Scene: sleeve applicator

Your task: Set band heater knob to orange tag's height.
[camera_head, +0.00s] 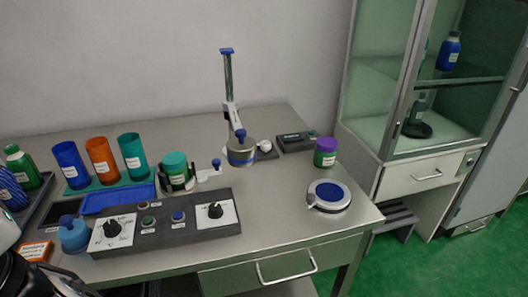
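A dark control panel (165,230) lies at the front left of the bench. Its left white dial plate carries a black knob (113,228), and its right plate carries another black knob (215,210). The printing is too small to tell which is the band heater knob or where each points. An orange cup (102,159) with a white label stands behind the panel; its label text is unreadable.
Blue (71,163) and teal (132,156) cups flank the orange cup. An upright stand (229,85) rises behind; a round blue-topped pad (329,194) lies right. Bench between panel and pad is clear.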

